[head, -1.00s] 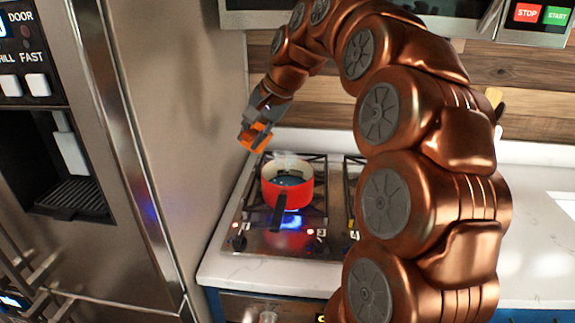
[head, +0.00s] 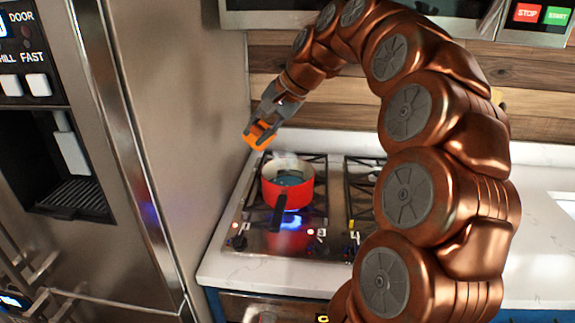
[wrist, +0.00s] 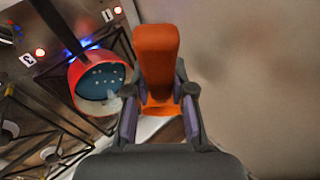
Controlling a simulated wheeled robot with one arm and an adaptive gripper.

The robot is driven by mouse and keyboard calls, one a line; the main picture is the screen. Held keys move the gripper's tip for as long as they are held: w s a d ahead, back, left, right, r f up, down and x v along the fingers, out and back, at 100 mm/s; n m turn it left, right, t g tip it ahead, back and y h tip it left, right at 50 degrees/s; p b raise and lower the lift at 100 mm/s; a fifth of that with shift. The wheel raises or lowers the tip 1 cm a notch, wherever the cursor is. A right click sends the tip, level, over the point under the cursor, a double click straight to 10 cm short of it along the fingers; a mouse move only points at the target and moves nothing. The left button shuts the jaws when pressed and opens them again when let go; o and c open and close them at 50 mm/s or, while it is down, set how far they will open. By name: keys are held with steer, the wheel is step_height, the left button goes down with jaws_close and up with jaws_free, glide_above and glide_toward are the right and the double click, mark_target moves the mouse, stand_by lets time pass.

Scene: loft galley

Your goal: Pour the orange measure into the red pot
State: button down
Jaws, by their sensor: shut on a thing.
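The red pot (head: 288,190) stands on a stove burner with a blue flame under it and its dark handle pointing to the front. In the wrist view the red pot (wrist: 92,80) shows bluish liquid with small pale bits in it, and steam. My gripper (head: 264,125) is shut on the orange measure (head: 258,137), which is above and slightly left of the pot, near the fridge side. In the wrist view the orange measure (wrist: 156,65) sits between the fingers of my gripper (wrist: 160,108), to the right of the pot. What the measure holds is hidden.
The tall steel fridge (head: 190,100) stands close on the left of the measure. The stove (head: 275,237) has lit burner lights at its front. White counter (head: 535,200) lies clear at right. A microwave (head: 365,18) hangs above.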

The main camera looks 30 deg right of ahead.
steer(key=shift+s+d+r+m+t+y, duration=0.2)
steer(key=shift+d+r+m+t+y, duration=0.15)
steer(key=shift+d+r+y, duration=0.6)
stand_by(0.7)
steer(key=shift+s+d+r+m+t+y, duration=0.15)
steer(key=shift+d+t+y, duration=0.25)
steer(key=shift+y, duration=0.4)
steer(key=shift+s+d+r+m+t+y, duration=0.15)
steer(key=shift+d+t+y, duration=0.15)
steer(key=shift+y, duration=0.45)
stand_by(0.5)
steer(key=shift+s+d+r+t+y, duration=0.1)
steer(key=shift+s+d+t+y, duration=0.2)
steer(key=shift+d, duration=0.4)
steer(key=shift+s+d+r+g+y, duration=0.1)
steer(key=shift+d+y, duration=0.3)
steer(key=shift+d, duration=0.3)
steer(key=shift+s+d+m+t+y+p, duration=0.2)
steer(key=shift+d+m+t+y+p, duration=0.2)
steer(key=shift+d+t+y, duration=0.25)
steer(key=shift+s+d+m+t+y+p, duration=0.15)
steer(key=shift+d+m+t+y+p, duration=0.25)
steer(key=shift+d+y, duration=0.35)
stand_by(1.5)
